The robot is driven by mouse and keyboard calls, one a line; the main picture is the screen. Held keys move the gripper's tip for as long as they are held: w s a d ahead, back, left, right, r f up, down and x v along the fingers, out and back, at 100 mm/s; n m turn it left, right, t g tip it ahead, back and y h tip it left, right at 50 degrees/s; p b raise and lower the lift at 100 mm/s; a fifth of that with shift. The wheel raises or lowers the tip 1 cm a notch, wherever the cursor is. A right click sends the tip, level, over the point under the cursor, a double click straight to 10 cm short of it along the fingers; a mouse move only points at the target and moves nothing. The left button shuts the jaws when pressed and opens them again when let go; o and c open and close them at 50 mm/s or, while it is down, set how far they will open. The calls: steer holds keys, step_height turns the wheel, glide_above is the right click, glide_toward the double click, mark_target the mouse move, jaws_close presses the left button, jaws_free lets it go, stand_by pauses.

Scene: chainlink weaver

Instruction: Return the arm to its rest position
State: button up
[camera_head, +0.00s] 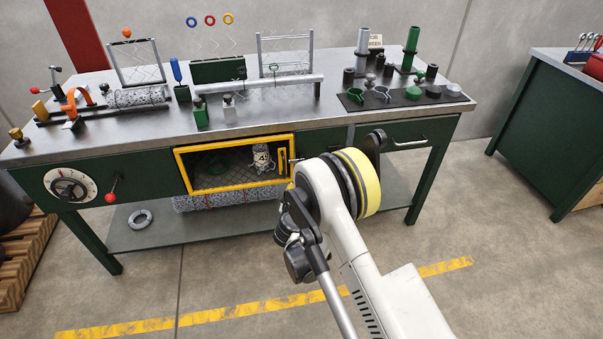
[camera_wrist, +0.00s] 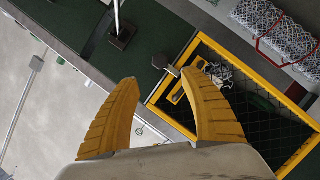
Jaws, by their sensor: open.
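My arm reaches forward from the lower right of the head view, with its white link and yellow-ringed joint in front of the workbench (camera_head: 240,120). The gripper's fingers are hidden there behind the arm. In the wrist view my gripper (camera_wrist: 160,95) shows two yellow ribbed fingers spread wide apart, with nothing between them. The right finger overlaps the edge of a yellow-framed mesh door (camera_wrist: 265,85), and I cannot tell whether it touches. The same yellow-framed door (camera_head: 240,137) sits in the bench front in the head view, and looks closed.
The benchtop holds a green cylinder (camera_head: 411,48), a dark tray of small parts (camera_head: 400,97) and wire frames. A dial (camera_head: 70,186) and a red-knobbed lever (camera_head: 112,190) are on the bench front. A second green bench (camera_head: 540,140) stands right. Open floor lies in front.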

steer(key=shift+r, duration=0.1)
steer(key=d+r+m+g+h, duration=0.1)
steer(key=d+r+m+g, duration=0.15)
steer(key=d+r, duration=0.85)
steer(key=s+d+r+m+g, duration=0.1)
steer(key=s+d+r, duration=0.3)
steer(key=s+r, duration=0.15)
steer(key=s+d+r+m+g, duration=0.1)
steer(key=s+d+r+m, duration=0.1)
steer(key=s+d+r, duration=0.35)
steer(key=s+d+r+m+g, duration=0.1)
steer(key=s+d+r, duration=0.15)
steer(key=s, duration=0.45)
steer(key=s+d+r+m+g, duration=0.1)
steer(key=s+d+r, duration=0.15)
steer(key=s, duration=0.35)
steer(key=s+f+m+g+y, duration=0.1)
steer(key=s, duration=1.3)
steer(key=shift+s+f+y, duration=0.25)
steer(key=shift+s+y, duration=0.05)
steer(key=shift+s, duration=0.05)
steer(key=shift+a+m+g, duration=0.1)
steer(key=shift+m+g, duration=0.15)
